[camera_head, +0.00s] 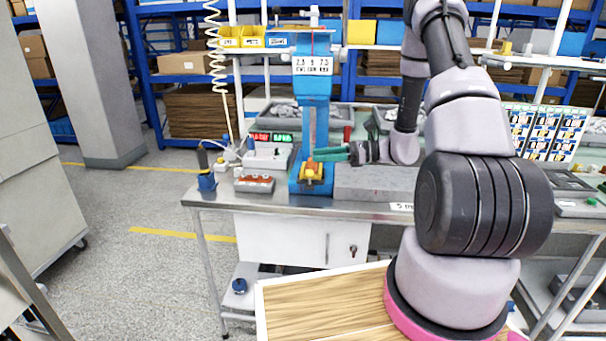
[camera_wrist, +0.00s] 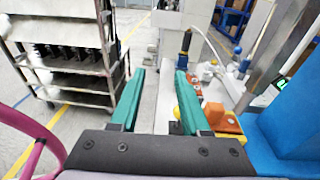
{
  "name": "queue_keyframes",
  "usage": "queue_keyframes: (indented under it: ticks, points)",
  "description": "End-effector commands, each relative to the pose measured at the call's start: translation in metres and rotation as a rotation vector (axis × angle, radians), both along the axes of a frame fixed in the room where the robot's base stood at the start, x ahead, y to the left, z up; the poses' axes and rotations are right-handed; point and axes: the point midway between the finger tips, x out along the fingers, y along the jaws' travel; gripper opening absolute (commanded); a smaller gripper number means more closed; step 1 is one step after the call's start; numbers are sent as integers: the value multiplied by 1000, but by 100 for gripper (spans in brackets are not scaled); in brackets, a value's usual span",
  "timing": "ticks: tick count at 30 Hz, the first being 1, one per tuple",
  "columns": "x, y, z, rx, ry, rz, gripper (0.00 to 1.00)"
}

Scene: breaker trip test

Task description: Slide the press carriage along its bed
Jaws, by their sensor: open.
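The blue press (camera_head: 313,85) stands upright on the workbench. Its carriage (camera_head: 312,172), an orange and yellow block, sits on the blue bed (camera_head: 298,187) at the foot of the press. My gripper (camera_head: 322,154) reaches in from the right with its green fingers pointing left, close by the press column and the carriage. In the wrist view my gripper (camera_wrist: 160,85) is open, with nothing between its fingers. The carriage (camera_wrist: 226,122) shows there just right of the right finger, which partly hides its yellow part. I cannot tell whether they touch.
A grey block (camera_head: 375,183) lies right of the press, under my gripper. A red-buttoned box (camera_head: 254,184) and a blue-based device (camera_head: 207,182) stand left of the bed. A shelf cart (camera_wrist: 75,65) shows in the wrist view. The bench's front edge (camera_head: 310,207) is close.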

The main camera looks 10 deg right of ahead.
Motion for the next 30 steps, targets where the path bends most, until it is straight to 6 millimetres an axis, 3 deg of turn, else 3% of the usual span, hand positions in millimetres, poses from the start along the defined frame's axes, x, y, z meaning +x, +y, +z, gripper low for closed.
queue_keyframes:
  ticks: [1,3,9,14,30]
  points:
    - [5,-7,-21,43,42,-54,46]
    - [13,-16,-43,91,78,-122,46]
    - [23,-33,-80,166,136,-243,46]
    - [28,-28,-86,177,144,-259,46]
    - [71,51,-85,173,144,-255,46]
